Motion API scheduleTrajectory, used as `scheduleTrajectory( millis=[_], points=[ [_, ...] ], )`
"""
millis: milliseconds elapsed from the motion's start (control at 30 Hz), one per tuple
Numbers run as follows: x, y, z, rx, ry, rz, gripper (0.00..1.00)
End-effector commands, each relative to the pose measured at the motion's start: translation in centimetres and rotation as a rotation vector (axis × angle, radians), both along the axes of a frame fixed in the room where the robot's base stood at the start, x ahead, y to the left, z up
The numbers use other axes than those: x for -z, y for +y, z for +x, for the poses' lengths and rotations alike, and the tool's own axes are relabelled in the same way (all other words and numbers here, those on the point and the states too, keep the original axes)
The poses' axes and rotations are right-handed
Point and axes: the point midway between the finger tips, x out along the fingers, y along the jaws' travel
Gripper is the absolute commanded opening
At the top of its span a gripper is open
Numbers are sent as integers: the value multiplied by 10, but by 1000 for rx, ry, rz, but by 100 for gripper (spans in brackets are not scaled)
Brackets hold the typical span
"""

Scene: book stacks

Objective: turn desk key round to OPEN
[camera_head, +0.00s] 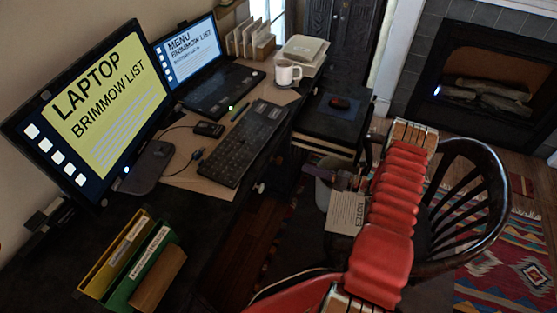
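No desk key and no OPEN marking can be made out in this view. A small pale knob-like spot (258,187) shows on the front edge of the dark desk (225,225), too small to tell what it is. My red ribbed arm rises from the bottom, bends, and reaches up and away to the right of the desk, in front of the chair. I cannot make out my gripper; it seems to be hidden beyond the arm's far end.
On the desk are a large monitor (85,110), a laptop (215,85), a keyboard (240,145), a white mug (287,73) and file folders (135,262). A dark wooden chair (470,175) stands behind my arm. A paper marked NOTES (345,212) lies left of it. A fireplace (485,90) is at the back.

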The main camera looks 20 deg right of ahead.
Motion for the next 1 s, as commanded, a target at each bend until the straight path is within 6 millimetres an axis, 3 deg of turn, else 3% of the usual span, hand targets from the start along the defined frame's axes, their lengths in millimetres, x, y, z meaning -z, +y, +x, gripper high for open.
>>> scheduleTrajectory(
  millis=[700,1000],
  points=[
    [0,74,73,-2,1,-1,25],
    [0,90,91,1,0,0,25]
  ],
)
